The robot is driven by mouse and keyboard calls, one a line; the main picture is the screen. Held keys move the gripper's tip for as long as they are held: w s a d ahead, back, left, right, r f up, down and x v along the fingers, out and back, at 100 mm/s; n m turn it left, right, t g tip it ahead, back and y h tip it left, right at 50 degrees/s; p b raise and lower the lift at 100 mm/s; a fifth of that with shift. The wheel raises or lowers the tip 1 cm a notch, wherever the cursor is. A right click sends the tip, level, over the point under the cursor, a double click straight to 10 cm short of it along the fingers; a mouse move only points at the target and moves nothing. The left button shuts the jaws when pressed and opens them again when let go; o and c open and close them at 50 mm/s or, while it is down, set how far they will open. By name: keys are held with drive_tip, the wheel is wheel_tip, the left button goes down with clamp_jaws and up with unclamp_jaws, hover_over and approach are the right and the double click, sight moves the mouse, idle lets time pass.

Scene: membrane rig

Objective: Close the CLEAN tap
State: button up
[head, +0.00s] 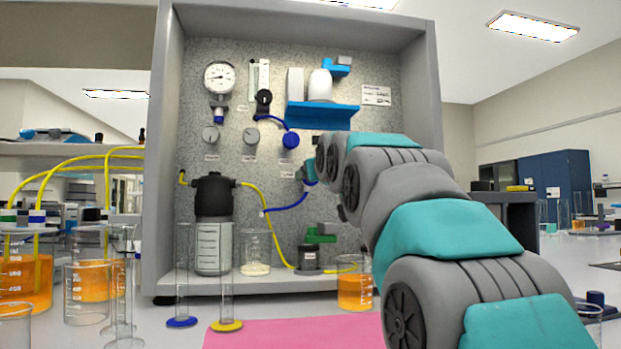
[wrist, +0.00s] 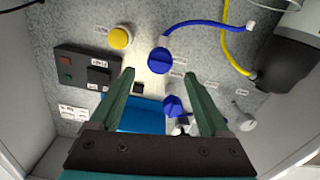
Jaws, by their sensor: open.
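In the wrist view, a round blue tap knob (wrist: 158,60) with a blue tube is on the grey speckled panel, just beyond my fingertips. A slot or ridge crosses its face. A second blue knob (wrist: 172,105) shows between my fingers, nearer the blue shelf. The labels are too small to read, so I cannot confirm which one is CLEAN. My gripper (wrist: 159,74) is open and empty, its green fingers on either side of the line to the first knob; contact is not clear. In the head view the second blue knob (head: 291,140) shows, while my arm mostly hides my gripper.
A blue shelf (head: 322,115) holds a white container. A black-topped filter housing (head: 213,197) stands at the left. In the wrist view, a yellow button (wrist: 120,38) and a dark switch box (wrist: 85,70) are left of the knob. Glassware and an orange-filled beaker (head: 355,290) stand below.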

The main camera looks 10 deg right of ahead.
drive_tip(key=shift+w+p, duration=0.35)
drive_tip(key=shift+w, duration=2.95)
drive_tip(key=shift+c, duration=0.3)
clamp_jaws()
